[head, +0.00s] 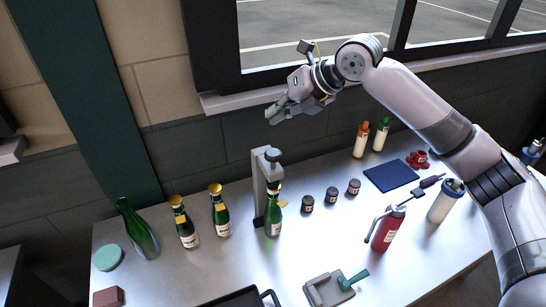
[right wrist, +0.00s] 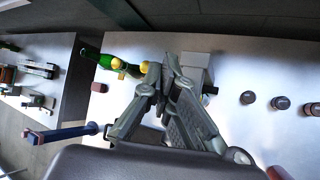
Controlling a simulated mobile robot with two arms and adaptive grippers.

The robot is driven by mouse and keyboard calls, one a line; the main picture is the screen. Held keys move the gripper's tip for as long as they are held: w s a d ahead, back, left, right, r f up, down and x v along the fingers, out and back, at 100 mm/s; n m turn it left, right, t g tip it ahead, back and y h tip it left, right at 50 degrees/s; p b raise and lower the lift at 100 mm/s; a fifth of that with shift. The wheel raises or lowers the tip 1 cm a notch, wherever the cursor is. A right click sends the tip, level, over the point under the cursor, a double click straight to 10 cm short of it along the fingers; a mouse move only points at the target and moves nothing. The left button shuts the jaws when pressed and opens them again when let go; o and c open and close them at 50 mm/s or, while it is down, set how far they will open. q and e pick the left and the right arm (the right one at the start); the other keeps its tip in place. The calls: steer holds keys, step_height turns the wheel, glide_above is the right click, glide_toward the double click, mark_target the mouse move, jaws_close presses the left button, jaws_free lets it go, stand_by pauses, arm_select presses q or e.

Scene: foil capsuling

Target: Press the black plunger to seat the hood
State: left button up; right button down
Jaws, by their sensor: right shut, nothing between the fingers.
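A grey press stand (head: 259,190) stands on the table with a grey head at its top. My left gripper is out of view.
Two gold-topped bottles (head: 187,228) and a plain green bottle (head: 138,230) stand left of the stand. Small dark jars (head: 332,194), a blue mat (head: 391,175) and a red bottle (head: 388,230) are to the right. A window sill runs behind my right gripper.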

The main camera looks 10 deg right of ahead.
steer(key=b, duration=0.4)
glide_above(276, 151)
step_height(276, 151, down, 4)
steer(key=shift+w+f, duration=0.1)
steer(key=shift+f, duration=1.3)
steer(key=shift+f, duration=0.1)
steer(key=shift+f, duration=0.35)
